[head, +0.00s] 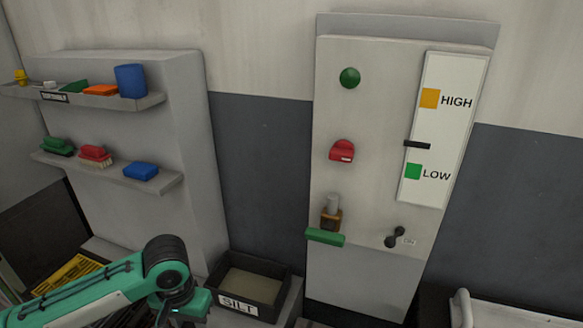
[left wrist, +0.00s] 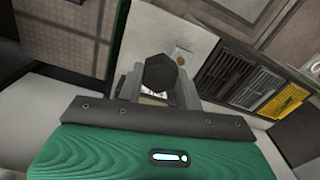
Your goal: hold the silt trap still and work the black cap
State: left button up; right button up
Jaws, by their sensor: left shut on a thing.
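In the left wrist view my left gripper (left wrist: 162,92) has its two grey fingers on either side of a dark, faceted black cap (left wrist: 159,70). It is shut on the cap. A small white patch with dark marks shows just below the cap, too small to read. A pale grey panel lies behind the cap; I cannot tell whether it is part of the silt trap. In the head view my green left arm reaches in at the lower left, and its fingers and the cap are out of sight. My right gripper is in neither view.
A black tray marked SILT (head: 259,281) stands beside my left arm. A wall panel (head: 373,95) with a green button, red knob, black lever and HIGH/LOW gauge is to the right. Shelves (head: 107,173) with brushes and blocks are at the left. A yellow grate (head: 67,272) lies below them.

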pick_arm(q)
jog(key=shift+s+a+r+n, duration=0.2)
jog(key=shift+r+n, duration=0.15)
jog(key=shift+n, duration=0.45)
